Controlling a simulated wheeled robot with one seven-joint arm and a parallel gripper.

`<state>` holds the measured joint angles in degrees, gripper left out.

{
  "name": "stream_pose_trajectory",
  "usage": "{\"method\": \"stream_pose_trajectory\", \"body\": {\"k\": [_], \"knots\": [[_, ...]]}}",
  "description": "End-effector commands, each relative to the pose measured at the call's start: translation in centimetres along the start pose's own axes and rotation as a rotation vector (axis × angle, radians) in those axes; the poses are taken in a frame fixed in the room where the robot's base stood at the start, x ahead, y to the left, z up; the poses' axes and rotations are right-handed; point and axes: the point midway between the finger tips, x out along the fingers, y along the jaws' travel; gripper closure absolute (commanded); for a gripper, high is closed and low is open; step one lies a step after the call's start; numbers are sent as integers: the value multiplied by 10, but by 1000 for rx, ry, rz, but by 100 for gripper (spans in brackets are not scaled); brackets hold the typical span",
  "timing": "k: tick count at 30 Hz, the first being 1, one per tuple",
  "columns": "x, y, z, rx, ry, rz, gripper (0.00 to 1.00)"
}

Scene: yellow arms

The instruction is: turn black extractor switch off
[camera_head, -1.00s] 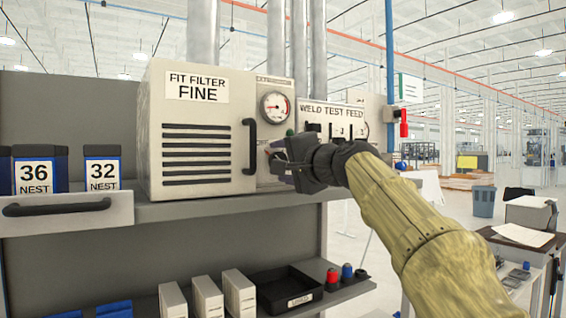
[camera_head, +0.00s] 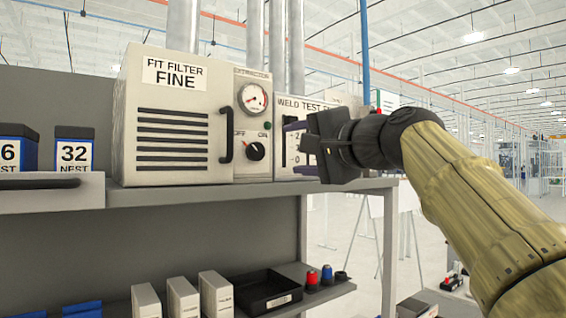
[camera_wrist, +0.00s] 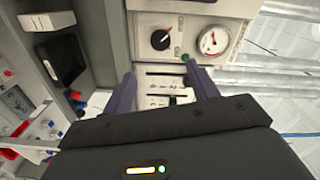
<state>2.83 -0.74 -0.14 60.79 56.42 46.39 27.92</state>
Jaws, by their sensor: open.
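The black extractor switch (camera_head: 256,151) is a round knob below a gauge, on a panel marked OFF at left and ON at right. It also shows in the wrist view (camera_wrist: 161,39), where its red pointer slants to the upper right. Given the gauge's place there, this looks like the OFF side. My gripper (camera_head: 298,148) is open and empty, right of the knob and apart from it, in front of the weld test feed panel (camera_head: 308,104). In the wrist view its two purple fingers (camera_wrist: 160,78) stand spread below the knob.
The gauge (camera_head: 253,98) sits above the knob. A black handle (camera_head: 226,135) on the fit filter box (camera_head: 170,125) stands close at its left. A shelf (camera_head: 200,194) runs below, with a black tray (camera_head: 265,291) lower down. Free room lies in front of the shelves.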

Motion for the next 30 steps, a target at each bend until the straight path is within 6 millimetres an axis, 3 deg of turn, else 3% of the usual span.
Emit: {"method": "stream_pose_trajectory", "body": {"k": [3, 9, 25, 28, 30], "knots": [[-24, 2, 0, -2, 4, -1, 41], [-42, 1, 0, 0, 1, 0, 41], [-43, 1, 0, 0, 0, 2, 41], [-38, 14, -3, 2, 5, 27, 41], [-32, 34, -6, 1, 13, 69, 41]]}}
